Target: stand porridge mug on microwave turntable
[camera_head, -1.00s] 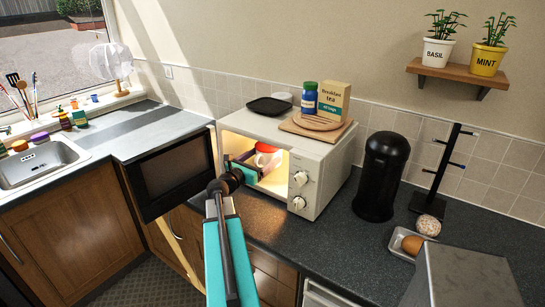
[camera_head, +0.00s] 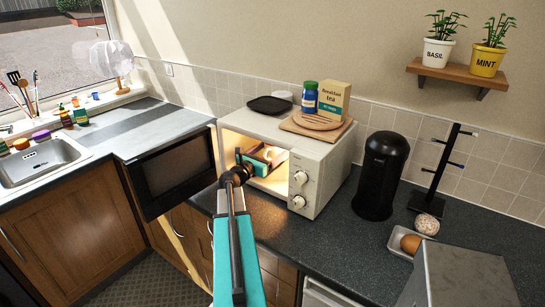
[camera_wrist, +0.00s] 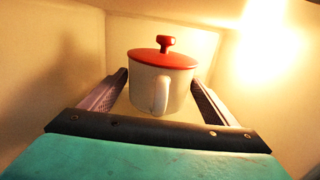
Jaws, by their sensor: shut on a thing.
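The porridge mug (camera_wrist: 160,88) is pale, with a red knobbed lid, and looks upright in the wrist view. Its handle faces the wrist camera. My gripper (camera_wrist: 157,82) is shut on it, one finger along each side. In the head view my gripper (camera_head: 264,156) is inside the lit cavity of the white microwave (camera_head: 322,172), and the mug is mostly hidden there. The microwave's dark door (camera_head: 172,172) stands wide open to the left. I cannot make out the turntable, nor whether the mug's base touches anything.
On the microwave's top are a round wooden board (camera_head: 316,121), a tea box (camera_head: 335,99), a blue-and-green jar (camera_head: 310,97) and a black dish (camera_head: 269,105). A black canister (camera_head: 381,175) stands to its right. The cavity walls are close around my gripper.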

